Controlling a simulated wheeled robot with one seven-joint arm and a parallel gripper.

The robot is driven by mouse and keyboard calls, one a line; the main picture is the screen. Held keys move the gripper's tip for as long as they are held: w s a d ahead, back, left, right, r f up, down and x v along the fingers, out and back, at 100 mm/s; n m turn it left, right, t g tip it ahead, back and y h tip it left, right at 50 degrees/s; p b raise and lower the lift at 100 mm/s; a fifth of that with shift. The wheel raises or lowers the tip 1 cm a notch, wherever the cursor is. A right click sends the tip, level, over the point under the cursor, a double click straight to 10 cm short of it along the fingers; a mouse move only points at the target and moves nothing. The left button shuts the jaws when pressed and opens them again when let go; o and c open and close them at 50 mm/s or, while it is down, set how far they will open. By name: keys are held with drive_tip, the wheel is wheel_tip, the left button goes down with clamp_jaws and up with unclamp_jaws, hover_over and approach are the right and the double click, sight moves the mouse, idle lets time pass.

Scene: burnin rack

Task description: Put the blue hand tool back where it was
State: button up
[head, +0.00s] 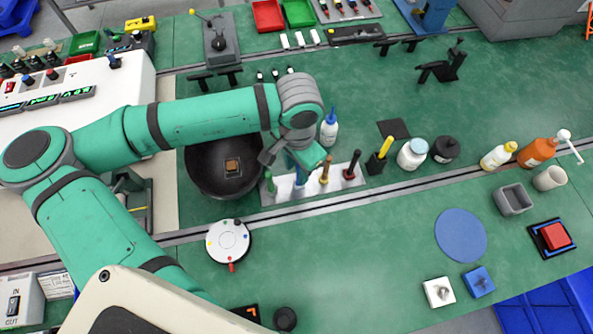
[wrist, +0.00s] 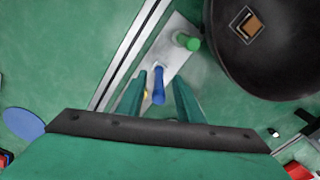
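The blue hand tool (wrist: 158,86) stands in a pale rack (wrist: 176,58), between my gripper's fingers in the wrist view. In the head view, only a bit of blue (head: 299,179) shows below my gripper (head: 296,166), which hides the rest. My gripper (wrist: 160,88) is open, with a gap visible on each side of the blue handle. In the rack, a green tool (head: 270,183) stands to the left of the blue one.
A black bowl (head: 205,172) with a small brown block (head: 232,166) stands just left of the rack. A black holder with a yellow item (head: 384,148), a white jar (head: 412,154) and a dark jar (head: 446,149) stand to the right. A white bottle (head: 329,129) stands behind.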

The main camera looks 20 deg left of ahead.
wheel_tip(320, 180, up, 9)
drive_tip(key=shift+r, duration=0.15)
idle(0.7)
